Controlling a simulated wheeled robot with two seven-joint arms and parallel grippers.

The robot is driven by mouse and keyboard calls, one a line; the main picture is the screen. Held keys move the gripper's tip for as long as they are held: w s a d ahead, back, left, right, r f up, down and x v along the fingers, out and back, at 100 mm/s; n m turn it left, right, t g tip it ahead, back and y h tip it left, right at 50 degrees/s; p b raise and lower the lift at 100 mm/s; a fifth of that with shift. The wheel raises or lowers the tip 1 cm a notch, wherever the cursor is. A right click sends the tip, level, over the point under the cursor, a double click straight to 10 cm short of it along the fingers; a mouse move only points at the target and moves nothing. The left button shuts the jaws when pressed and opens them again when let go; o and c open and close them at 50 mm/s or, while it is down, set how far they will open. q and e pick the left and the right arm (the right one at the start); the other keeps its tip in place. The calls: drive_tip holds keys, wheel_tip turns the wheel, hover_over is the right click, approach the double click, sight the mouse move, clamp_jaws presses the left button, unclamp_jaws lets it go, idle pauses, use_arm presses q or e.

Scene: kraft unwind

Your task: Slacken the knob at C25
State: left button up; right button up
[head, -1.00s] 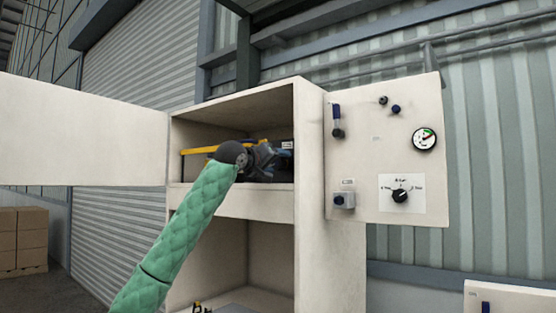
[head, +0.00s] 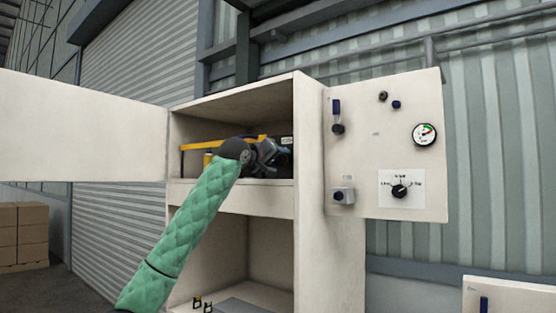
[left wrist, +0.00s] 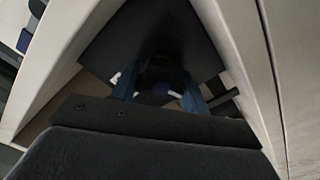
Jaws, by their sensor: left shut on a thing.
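My left gripper (head: 278,158) reaches into the upper compartment of the open cabinet. In the left wrist view its two blue fingers (left wrist: 160,93) are shut on a dark knob (left wrist: 162,76), which is in shadow and partly hidden. No C25 marking is readable. In the head view the gripper and forearm hide the knob. My right gripper is not in view.
The cabinet (head: 309,230) has an open door (head: 85,125) at left. At right, a panel (head: 360,160) carries a gauge (head: 424,134) and a dial (head: 400,190). A yellow bar (head: 196,146) lies inside the upper compartment. Stacked boxes (head: 22,236) stand far left.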

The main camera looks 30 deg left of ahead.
use_arm(q)
drive_tip(key=shift+f, duration=0.1)
drive_tip(key=shift+n, duration=0.4)
drive_tip(key=o, duration=0.8)
drive_tip(key=shift+o, duration=1)
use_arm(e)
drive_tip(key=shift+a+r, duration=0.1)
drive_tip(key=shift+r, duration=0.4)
use_arm(q)
drive_tip(key=shift+s, duration=0.15)
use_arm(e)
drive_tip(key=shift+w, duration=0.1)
use_arm(q)
drive_tip(key=shift+s+b, duration=0.3)
drive_tip(key=shift+b, duration=0.1)
drive_tip(key=s+b, duration=0.2)
drive_tip(key=s, duration=0.5)
drive_tip(key=shift+a+b, duration=0.35)
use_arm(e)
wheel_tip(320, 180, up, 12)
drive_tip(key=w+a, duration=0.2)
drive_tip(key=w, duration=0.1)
